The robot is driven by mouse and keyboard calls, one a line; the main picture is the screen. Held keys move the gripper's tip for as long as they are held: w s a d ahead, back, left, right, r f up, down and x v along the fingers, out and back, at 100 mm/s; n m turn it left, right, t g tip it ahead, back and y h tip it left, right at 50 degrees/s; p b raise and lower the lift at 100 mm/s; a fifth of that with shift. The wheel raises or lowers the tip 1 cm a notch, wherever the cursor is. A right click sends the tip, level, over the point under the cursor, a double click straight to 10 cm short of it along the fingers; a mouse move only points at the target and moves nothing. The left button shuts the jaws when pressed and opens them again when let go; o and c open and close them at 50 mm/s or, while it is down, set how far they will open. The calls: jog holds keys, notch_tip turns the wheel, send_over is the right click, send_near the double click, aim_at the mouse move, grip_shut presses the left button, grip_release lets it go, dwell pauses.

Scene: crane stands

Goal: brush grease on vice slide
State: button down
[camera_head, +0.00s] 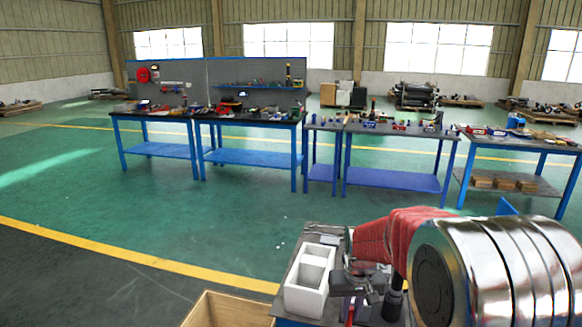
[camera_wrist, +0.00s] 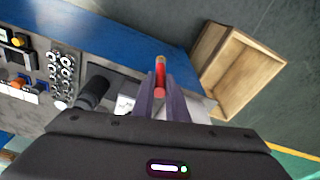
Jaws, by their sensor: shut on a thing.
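My gripper (camera_wrist: 161,82) is shut on a slim red-handled thing, likely the brush (camera_wrist: 160,72), with a tan or orange end. It sticks out between the two fingers in the wrist view. In the head view my gripper (camera_head: 362,286) is over the near bench, and a bit of red shows below it. I cannot make out the vice or its slide for sure in either view. Whether the brush touches anything is unclear.
A white divided box (camera_head: 309,281) stands on the near bench, left of my gripper. A black cylinder (camera_wrist: 94,92) stands close to my gripper. An open wooden crate (camera_wrist: 235,60) is beside the bench. Blue workbenches (camera_head: 250,155) stand across open green floor.

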jog(key=s+f, duration=0.4)
jog(key=f, duration=1.1)
